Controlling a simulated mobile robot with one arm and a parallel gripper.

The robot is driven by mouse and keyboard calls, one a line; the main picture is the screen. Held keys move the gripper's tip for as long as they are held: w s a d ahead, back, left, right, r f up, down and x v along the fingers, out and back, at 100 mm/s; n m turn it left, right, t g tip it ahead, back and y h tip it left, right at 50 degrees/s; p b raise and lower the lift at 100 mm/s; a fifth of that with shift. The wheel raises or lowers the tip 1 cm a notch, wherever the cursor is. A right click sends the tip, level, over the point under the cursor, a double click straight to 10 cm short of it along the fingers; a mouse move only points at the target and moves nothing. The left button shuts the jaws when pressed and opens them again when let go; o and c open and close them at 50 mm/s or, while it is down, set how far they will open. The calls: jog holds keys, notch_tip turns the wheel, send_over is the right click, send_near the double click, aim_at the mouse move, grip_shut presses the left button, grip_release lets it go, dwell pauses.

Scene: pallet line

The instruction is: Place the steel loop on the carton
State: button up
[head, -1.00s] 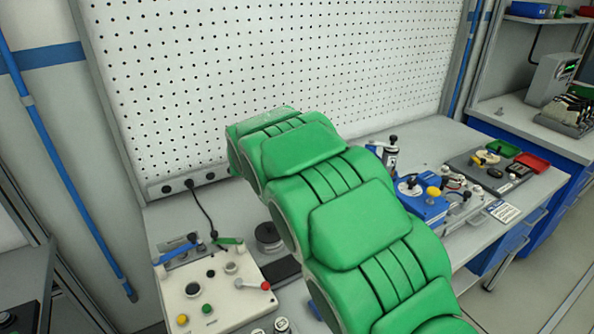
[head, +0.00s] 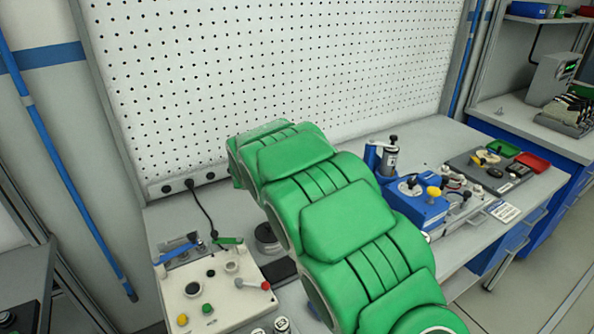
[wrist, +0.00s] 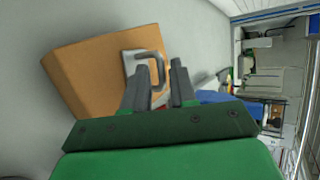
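In the wrist view a brown carton (wrist: 92,72) sits on a grey surface, tilted in the picture. The steel loop (wrist: 150,53), a bent grey rod on a pale plate, shows against the carton's right end. Whether the plate touches the carton is not clear. My gripper (wrist: 161,68) is open, with a gap between its two dark fingertips. One leg of the loop shows in that gap, with no clear contact on both sides. The lower part of the loop is hidden by the fingers. In the head view my green arm hides the gripper, loop and carton.
A workbench (head: 438,135) stands before a white pegboard (head: 270,70). On it are a cream control box (head: 215,292) at the front left, a blue fixture (head: 417,208) right of my arm, and a red tray (head: 533,162) at the far right.

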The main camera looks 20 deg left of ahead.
jog(key=shift+o, duration=0.7)
jog(key=shift+r, duration=0.1)
jog(key=shift+s+r, duration=0.15)
jog(key=shift+s, duration=0.1)
jog(key=v, duration=1.1)
jog(key=shift+a, duration=0.2)
jog(key=shift+s+r, duration=0.15)
